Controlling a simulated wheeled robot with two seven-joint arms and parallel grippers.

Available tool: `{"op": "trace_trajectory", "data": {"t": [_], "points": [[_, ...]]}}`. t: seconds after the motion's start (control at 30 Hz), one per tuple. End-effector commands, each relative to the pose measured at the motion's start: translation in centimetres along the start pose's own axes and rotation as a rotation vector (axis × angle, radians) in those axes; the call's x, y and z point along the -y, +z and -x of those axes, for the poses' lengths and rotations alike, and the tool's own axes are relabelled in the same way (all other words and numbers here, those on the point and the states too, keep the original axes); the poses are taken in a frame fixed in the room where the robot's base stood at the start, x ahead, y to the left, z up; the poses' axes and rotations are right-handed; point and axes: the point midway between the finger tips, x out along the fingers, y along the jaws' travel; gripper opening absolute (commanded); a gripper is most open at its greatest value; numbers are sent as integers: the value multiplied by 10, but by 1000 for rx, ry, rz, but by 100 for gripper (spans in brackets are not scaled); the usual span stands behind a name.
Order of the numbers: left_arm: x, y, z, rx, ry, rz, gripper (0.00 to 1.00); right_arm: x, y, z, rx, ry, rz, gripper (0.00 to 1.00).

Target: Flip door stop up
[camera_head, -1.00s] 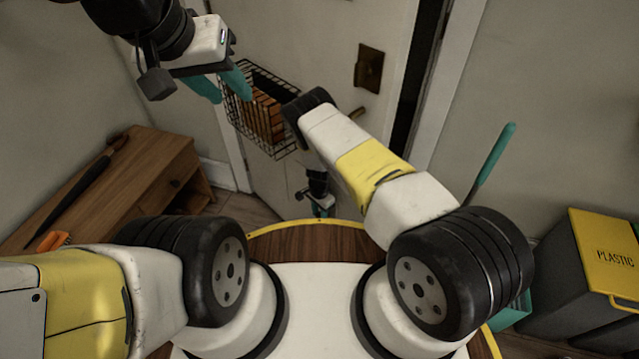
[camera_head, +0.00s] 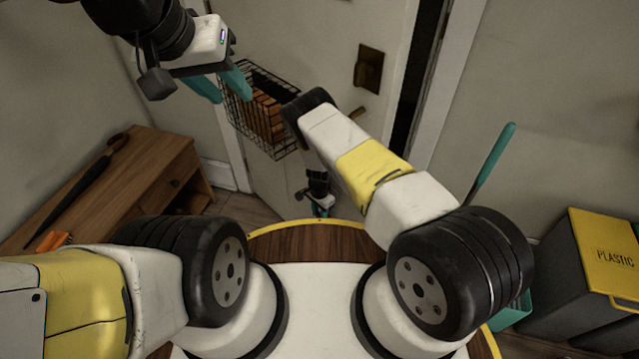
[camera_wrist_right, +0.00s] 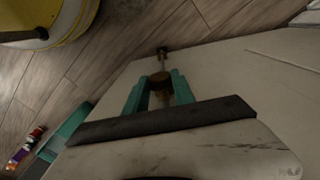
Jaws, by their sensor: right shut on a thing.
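The white door (camera_head: 300,70) stands at the back of the head view, and its pale lower face also fills the right of the right wrist view (camera_wrist_right: 235,75). The brass-coloured door stop (camera_wrist_right: 161,79) shows in the right wrist view as a thin rod with a dark end. My right gripper (camera_wrist_right: 160,88) has its teal fingers on either side of the stop and is shut on it. In the head view my right gripper (camera_head: 322,207) is low by the door, and the stop is hidden there. My left gripper (camera_head: 221,88) is open and empty, high at the left near the basket.
A wire basket (camera_head: 262,110) with brown contents hangs at the door, below and left of the handle plate (camera_head: 369,68). A wooden bench (camera_head: 150,160) with an umbrella (camera_head: 85,180) stands left. Grey bins with a yellow lid (camera_head: 608,250) stand right.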

Motion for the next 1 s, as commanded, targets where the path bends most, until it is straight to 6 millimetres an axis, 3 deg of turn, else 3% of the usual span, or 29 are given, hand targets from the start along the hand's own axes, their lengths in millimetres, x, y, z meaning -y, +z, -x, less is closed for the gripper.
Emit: {"op": "trace_trajectory", "data": {"t": [0.23,0.5,0.73,0.77,0.8,0.87,1.0], "points": [[0,0,0,0,0,0,36,1,0,5,1,-2,-1,0],[0,0,0,0,0,0,36,1,1,35,1,-1,0,0],[0,0,0,0,0,0,36,1,0,36,0,-1,1,0],[0,0,0,0,0,0,36,1,-1,36,0,-1,1,33],[0,0,0,0,0,0,36,1,-1,36,0,-1,1,40],[0,0,0,0,0,0,36,1,-1,36,0,-1,1,52],[0,0,0,0,0,0,36,0,0,35,0,0,1,53]]}}
